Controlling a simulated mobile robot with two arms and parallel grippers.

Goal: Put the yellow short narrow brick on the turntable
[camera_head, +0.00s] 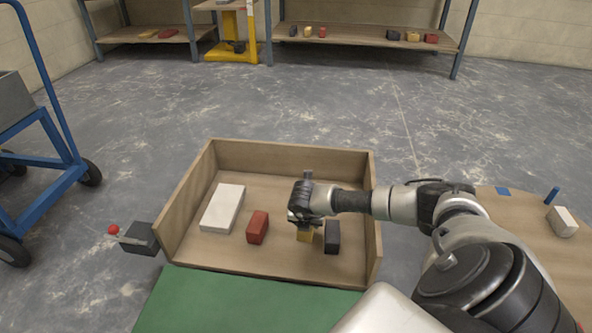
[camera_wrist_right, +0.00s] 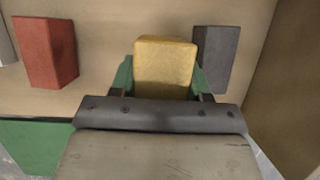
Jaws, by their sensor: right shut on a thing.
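The yellow brick (camera_head: 304,235) is inside the wooden box, mostly hidden under my right gripper (camera_head: 304,222) in the head view. In the right wrist view the yellow brick (camera_wrist_right: 165,65) sits between the green fingers of my right gripper (camera_wrist_right: 163,78), which is shut on it. I cannot tell whether the brick still touches the box floor. A round-edged wooden top (camera_head: 550,262) at the right, with a blue peg and a blue mark, looks like the turntable. My left gripper is not in view.
The wooden box (camera_head: 290,157) also holds a white block (camera_head: 222,208), a red brick (camera_head: 257,227) and a black brick (camera_head: 332,237), close to the yellow one. A white brick (camera_head: 562,221) is on the round top. A blue cart (camera_head: 50,150) stands at left.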

